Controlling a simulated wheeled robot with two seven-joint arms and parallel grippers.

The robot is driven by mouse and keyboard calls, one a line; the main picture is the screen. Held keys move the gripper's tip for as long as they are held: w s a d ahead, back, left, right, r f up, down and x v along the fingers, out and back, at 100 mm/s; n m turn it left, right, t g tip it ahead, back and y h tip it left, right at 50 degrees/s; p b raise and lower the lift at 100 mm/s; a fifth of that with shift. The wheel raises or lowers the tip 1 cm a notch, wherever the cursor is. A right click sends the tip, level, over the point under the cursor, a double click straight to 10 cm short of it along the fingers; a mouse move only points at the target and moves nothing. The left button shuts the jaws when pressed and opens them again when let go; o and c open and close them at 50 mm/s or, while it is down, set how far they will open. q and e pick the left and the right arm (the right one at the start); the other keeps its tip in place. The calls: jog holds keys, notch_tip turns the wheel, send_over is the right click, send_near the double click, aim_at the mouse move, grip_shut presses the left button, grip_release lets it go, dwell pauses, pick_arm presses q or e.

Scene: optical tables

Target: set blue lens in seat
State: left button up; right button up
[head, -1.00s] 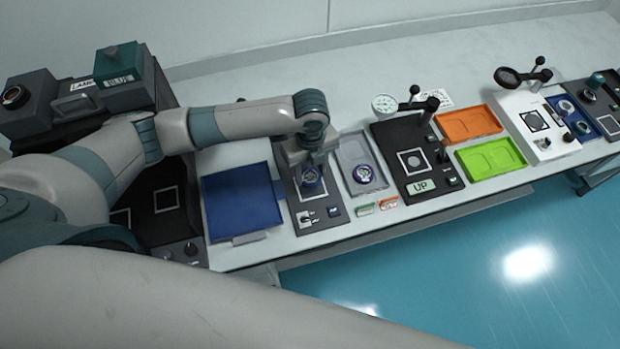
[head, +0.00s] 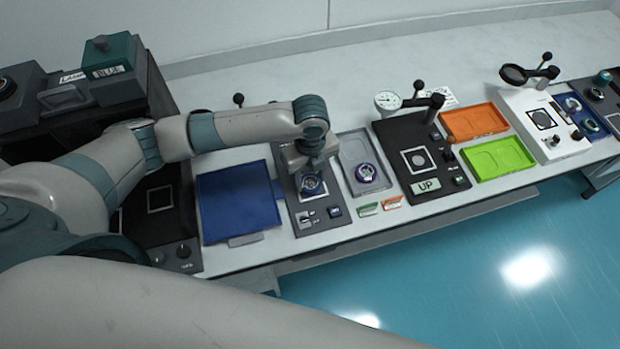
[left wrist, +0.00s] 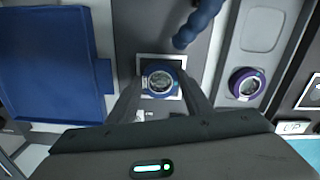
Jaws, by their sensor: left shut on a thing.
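The blue lens (left wrist: 161,81) is a blue-rimmed ring with clear glass. In the left wrist view it lies between the two fingers of my left gripper (left wrist: 163,97), over a white square outline on a dark grey fixture plate (head: 297,215). In the head view my left gripper (head: 311,176) points down at that plate, shut on the blue lens (head: 312,187). I cannot tell whether the lens touches the seat beneath it; the fingers and lens hide the seat. My right gripper is not in view.
A grey tray (head: 352,150) with a purple-rimmed lens (head: 366,172) stands to the right.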

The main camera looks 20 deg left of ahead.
aim_at(310, 181)
pick_arm(q)
jog(key=o, duration=1.1)
jog(key=shift+f, duration=0.1)
notch_tip(310, 181, up, 2)
jog(key=shift+p, duration=0.9)
jog(key=shift+r+p, duration=3.6)
jog(key=shift+r, duration=1.55)
